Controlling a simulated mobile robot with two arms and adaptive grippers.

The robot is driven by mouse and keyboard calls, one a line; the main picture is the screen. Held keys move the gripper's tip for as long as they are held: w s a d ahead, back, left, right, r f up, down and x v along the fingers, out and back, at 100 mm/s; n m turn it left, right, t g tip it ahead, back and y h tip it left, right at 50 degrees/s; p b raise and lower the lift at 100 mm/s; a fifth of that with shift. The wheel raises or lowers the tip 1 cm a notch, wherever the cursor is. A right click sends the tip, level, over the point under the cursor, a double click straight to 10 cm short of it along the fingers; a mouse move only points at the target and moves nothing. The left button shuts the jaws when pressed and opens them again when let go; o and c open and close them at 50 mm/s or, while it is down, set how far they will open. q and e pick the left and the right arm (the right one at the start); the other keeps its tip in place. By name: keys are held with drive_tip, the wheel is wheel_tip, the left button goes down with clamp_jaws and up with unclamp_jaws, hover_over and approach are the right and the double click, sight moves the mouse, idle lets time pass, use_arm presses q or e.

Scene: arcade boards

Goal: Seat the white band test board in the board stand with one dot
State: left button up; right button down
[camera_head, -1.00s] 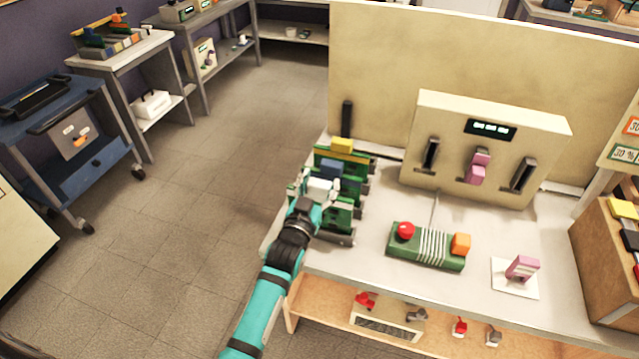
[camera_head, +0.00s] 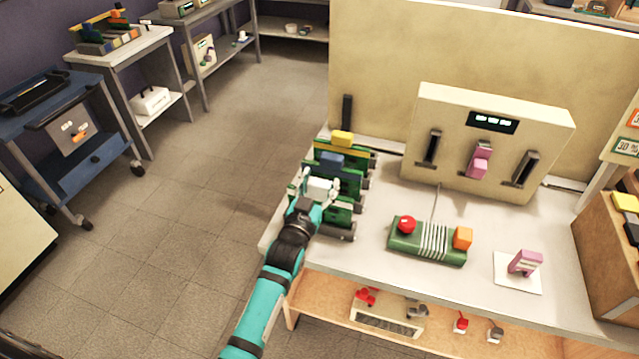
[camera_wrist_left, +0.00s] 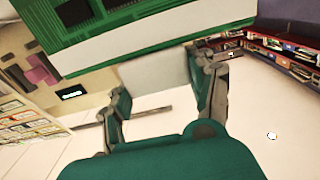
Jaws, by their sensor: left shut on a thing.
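The white band test board is a green board with a broad white band (camera_wrist_left: 160,42), filling the top of the left wrist view. Its white grip block (camera_head: 321,187) shows in the head view at the left end of the bench. My left gripper (camera_head: 320,190) is shut on this block, with a finger on either side; its fingers also show in the left wrist view (camera_wrist_left: 163,100). The board is at the front of a row of green boards in stands. The arm and fingers hide its lower edge, so I cannot tell whether it is seated. The stand's dots are too small to read.
A blue-topped board (camera_head: 332,160) and a yellow-topped board (camera_head: 342,138) stand close behind. A green control box (camera_head: 425,244) with a red knob lies to the right, before a cream panel (camera_head: 490,140). Bare bench lies between the boards and the box.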

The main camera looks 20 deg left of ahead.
use_arm(q)
drive_tip(key=o, duration=1.4)
drive_tip(key=shift+f, duration=0.1)
drive_tip(key=s, duration=1.2)
drive_tip(key=shift+a, duration=0.2)
